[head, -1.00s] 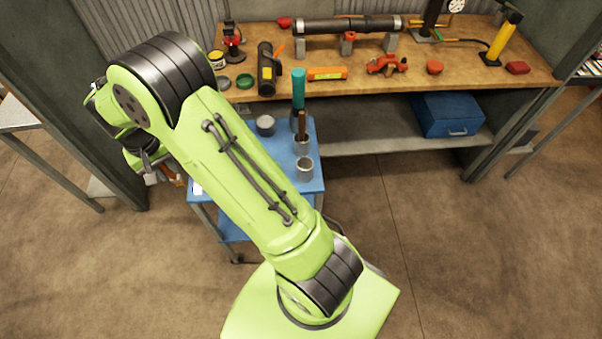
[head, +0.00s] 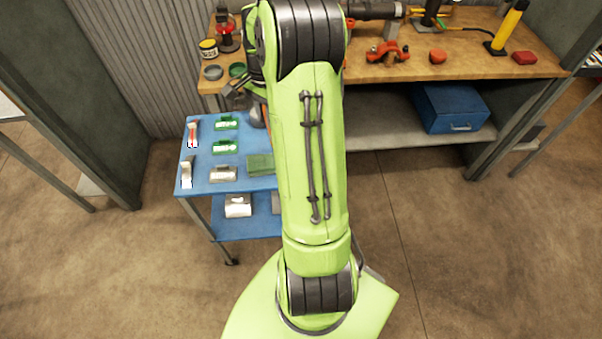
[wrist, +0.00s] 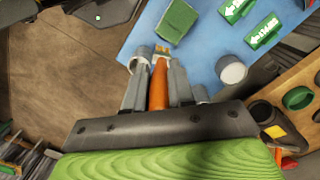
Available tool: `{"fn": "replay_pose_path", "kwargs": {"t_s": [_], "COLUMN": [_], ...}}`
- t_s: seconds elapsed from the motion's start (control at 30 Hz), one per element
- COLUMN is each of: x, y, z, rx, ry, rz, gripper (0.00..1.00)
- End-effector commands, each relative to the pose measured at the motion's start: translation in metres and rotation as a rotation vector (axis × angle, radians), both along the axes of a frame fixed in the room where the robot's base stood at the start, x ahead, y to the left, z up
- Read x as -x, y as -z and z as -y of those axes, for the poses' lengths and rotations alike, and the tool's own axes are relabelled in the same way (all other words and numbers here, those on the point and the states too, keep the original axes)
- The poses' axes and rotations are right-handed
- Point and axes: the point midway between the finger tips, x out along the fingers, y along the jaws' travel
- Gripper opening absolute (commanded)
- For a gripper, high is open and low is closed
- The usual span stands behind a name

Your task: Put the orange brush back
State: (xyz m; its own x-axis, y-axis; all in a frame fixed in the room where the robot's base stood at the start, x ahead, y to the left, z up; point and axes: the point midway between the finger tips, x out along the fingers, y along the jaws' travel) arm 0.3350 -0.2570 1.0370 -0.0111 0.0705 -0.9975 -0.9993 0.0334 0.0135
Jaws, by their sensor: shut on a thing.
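My gripper (wrist: 158,66) is shut on the orange handle of the brush (wrist: 158,88) in the wrist view. The brush's yellowish tip points away from my wrist, between the fingers. A pale round cup (wrist: 232,70) stands to the right on the blue cart top (wrist: 205,52). In the head view my arm hides most of the gripper and the cups.
The blue cart (head: 210,176) holds green boxes (head: 225,147), a green block (head: 260,165) and small metal items. Behind it, the wooden workbench (head: 470,62) carries jars, a red clamp (head: 387,52) and a yellow cylinder (head: 507,25). Floor at right is open.

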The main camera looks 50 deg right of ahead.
Motion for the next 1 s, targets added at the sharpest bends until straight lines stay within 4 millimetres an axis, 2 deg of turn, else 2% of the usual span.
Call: {"fn": "replay_pose_path", "kwargs": {"t_s": [0.03, 0.1, 0.27, 0.5, 0.67, 0.8, 1.0], "x": [0.019, 0.038, 0.062, 0.064, 0.064, 0.064, 0.064], "y": [0.007, 0.007, 0.008, 0.058, 0.078, 0.103, 0.104], "z": [0.017, 0.032, 0.048, 0.048, 0.048, 0.048, 0.049], "rx": [-0.011, -0.026, -0.043, -0.047, -0.046, -0.046, -0.042], "ry": [0.106, 0.220, 0.355, 0.369, 0.366, 0.365, 0.365], "rz": [0.006, 0.012, 0.021, 0.018, 0.019, 0.019, 0.021], "gripper": [0.00, 0.00, 0.00, 0.00, 0.00, 0.00, 0.00]}}
